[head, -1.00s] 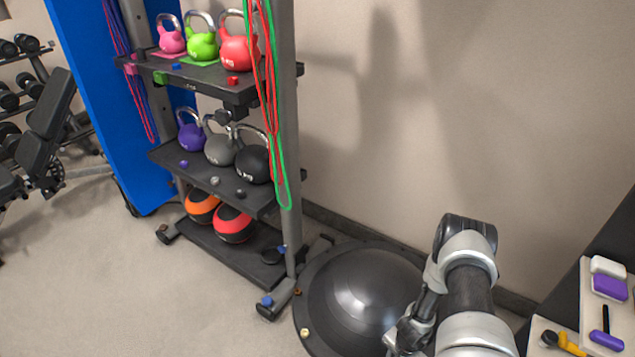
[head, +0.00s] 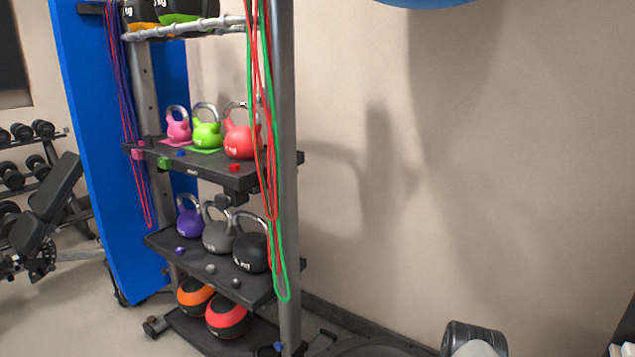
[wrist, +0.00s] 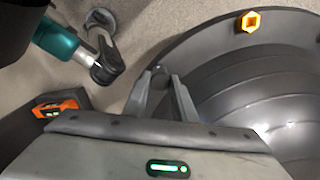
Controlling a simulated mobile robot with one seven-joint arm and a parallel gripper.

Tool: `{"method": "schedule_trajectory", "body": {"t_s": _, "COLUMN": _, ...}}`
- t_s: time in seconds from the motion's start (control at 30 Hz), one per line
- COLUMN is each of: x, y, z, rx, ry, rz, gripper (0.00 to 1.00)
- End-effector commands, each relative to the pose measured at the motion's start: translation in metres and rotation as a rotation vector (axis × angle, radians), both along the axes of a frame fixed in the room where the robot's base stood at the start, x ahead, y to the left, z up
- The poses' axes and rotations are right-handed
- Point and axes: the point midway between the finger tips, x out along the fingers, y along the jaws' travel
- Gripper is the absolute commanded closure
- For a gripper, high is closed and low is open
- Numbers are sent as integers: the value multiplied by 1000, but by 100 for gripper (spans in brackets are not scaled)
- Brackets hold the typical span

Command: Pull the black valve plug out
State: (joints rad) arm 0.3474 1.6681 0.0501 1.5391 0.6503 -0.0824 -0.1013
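In the wrist view, a small dark rounded piece (wrist: 160,71) shows at the near edge of a dark ridged dome (wrist: 225,90); it may be the black valve plug, but I cannot tell for sure. My gripper (wrist: 163,82) has its two grey fingers apart, with their tips close to this piece. I cannot tell whether they touch it. In the head view, my fingers are out of frame, and only the top of my arm shows at the bottom right.
A rack holds kettlebells on an upper shelf (head: 212,171) and a lower shelf (head: 165,243). Red and green bands (head: 279,250) hang down its front post. A yellow hexagonal ring (wrist: 250,21) sits on the dome's rim. A teal cylinder (wrist: 54,40) lies left of my fingers.

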Motion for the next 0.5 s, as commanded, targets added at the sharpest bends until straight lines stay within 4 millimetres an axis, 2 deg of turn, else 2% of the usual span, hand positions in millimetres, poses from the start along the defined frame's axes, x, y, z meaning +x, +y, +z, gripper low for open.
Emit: {"method": "schedule_trajectory", "body": {"t_s": 0.5, "x": 0, "y": 0, "z": 0, "rx": 0, "ry": 0, "rz": 0, "gripper": 100}}
